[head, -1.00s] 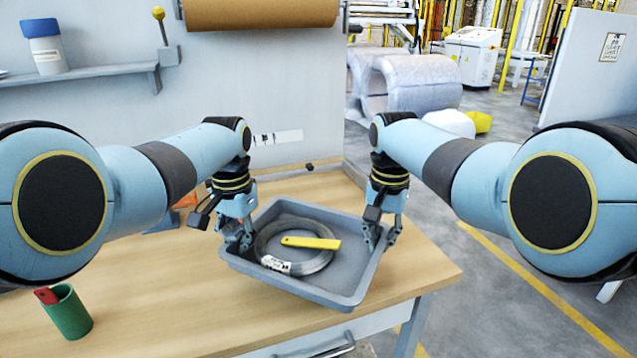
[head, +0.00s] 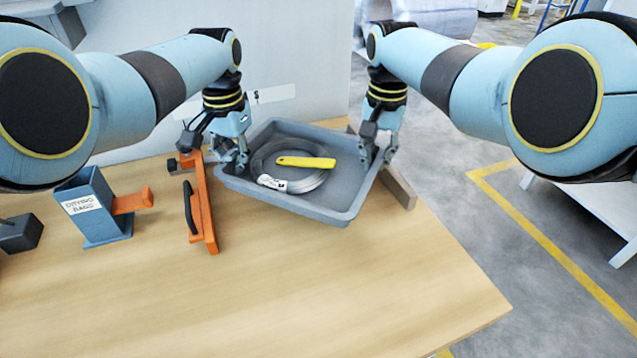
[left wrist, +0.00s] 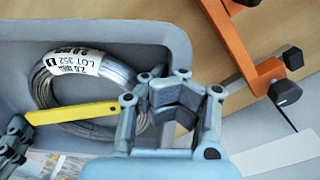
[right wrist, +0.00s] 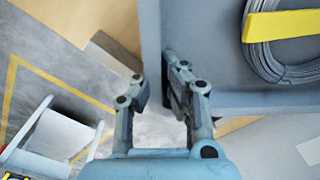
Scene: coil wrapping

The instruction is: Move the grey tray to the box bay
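The grey tray (head: 345,212) is between my two grippers, tilted in the head view, over the back right of the wooden table. A grey wire coil (head: 262,165) with a white label lies in it, and a yellow strip (head: 306,162) lies across the coil. My left gripper (head: 243,158) is at the tray's left rim; its fingers (left wrist: 175,105) straddle that wall. My right gripper (head: 380,156) is at the right rim, with one finger outside and one inside the wall in the right wrist view (right wrist: 158,85). I cannot identify the box bay by any label.
An orange frame with a black handle (head: 203,215) stands close left of the tray. A blue holder labelled as bags (head: 97,205) is further left. A grey bar (head: 398,188) lies by the tray's right side. The table front (head: 330,290) is clear.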

